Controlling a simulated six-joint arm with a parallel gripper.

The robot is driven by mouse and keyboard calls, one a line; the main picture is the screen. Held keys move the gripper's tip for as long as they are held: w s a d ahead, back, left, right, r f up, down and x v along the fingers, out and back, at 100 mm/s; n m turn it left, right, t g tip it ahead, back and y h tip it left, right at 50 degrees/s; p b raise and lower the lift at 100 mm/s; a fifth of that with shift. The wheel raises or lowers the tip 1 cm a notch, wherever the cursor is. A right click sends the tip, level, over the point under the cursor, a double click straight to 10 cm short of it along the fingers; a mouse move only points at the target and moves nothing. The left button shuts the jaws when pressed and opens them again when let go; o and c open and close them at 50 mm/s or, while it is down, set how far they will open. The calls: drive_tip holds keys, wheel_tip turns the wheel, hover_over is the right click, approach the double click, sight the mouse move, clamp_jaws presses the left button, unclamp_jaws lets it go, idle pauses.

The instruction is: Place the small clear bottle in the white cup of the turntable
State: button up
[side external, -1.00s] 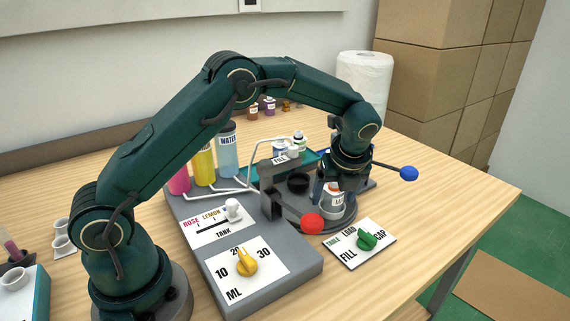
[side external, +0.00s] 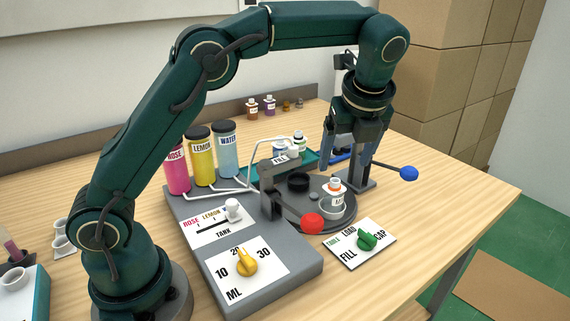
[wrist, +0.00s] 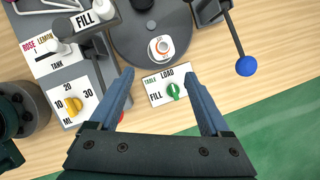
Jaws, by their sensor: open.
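The small clear bottle (side external: 337,190), with an orange neck and a white label, stands upright in the white cup (side external: 333,211) at the front of the grey turntable (side external: 312,222). In the wrist view the bottle (wrist: 162,46) shows from above, inside the white cup's ring (wrist: 151,52). My gripper (side external: 348,158) is open and empty, raised behind and above the bottle, apart from it. In the wrist view its two blue fingers (wrist: 158,77) are spread wide with nothing between them.
A black cup (side external: 298,181) sits further back on the turntable. A lever with a red knob (side external: 312,224) is close by at front left, and one with a blue knob (side external: 409,173) at right. The green dial (side external: 367,241) stands in front. Free table lies to the right.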

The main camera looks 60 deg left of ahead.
drive_tip(key=s+r+n+t+h, duration=0.2)
drive_tip(key=s+r+n, duration=0.2)
drive_tip(key=s+n, duration=0.8)
drive_tip(key=s+f+n+t+h, duration=0.1)
drive_tip(key=s+f+n, duration=0.3)
drive_tip(key=s+n, duration=0.4)
drive_tip(key=n, duration=0.2)
drive_tip(key=shift+s+f+n+h, duration=0.2)
drive_tip(key=shift+s+n+h, duration=0.2)
drive_tip(key=shift+o, duration=0.3)
